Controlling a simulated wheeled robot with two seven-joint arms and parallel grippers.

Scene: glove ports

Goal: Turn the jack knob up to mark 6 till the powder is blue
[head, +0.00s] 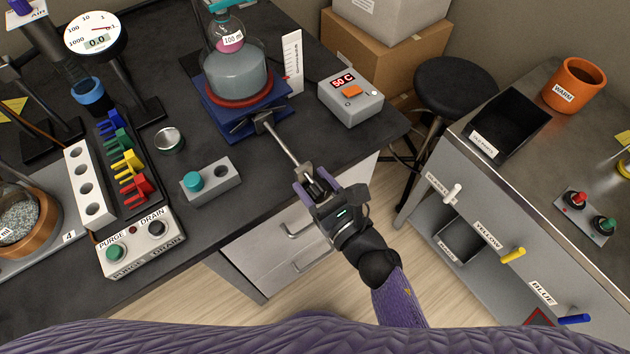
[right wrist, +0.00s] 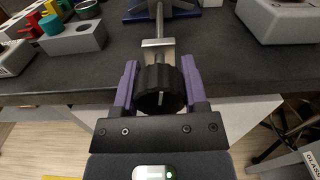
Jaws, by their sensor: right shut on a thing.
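The blue lab jack (head: 245,122) stands on the dark bench with a red ring (head: 240,100) on top. A round flask (head: 238,75) labelled 100 ml sits in the ring, with dull blue-grey contents; I cannot tell if they are powder. A white upright scale (head: 292,55) stands right of the jack; its numbers are too small to read. My right gripper (head: 317,190) is shut on the knob, one purple finger each side. My left gripper is out of view.
A grey box (head: 350,100) reading 50 C stands right of the jack. Drawers (head: 285,235) lie below the bench edge. A black stool (head: 455,88) and side counter stand at the right.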

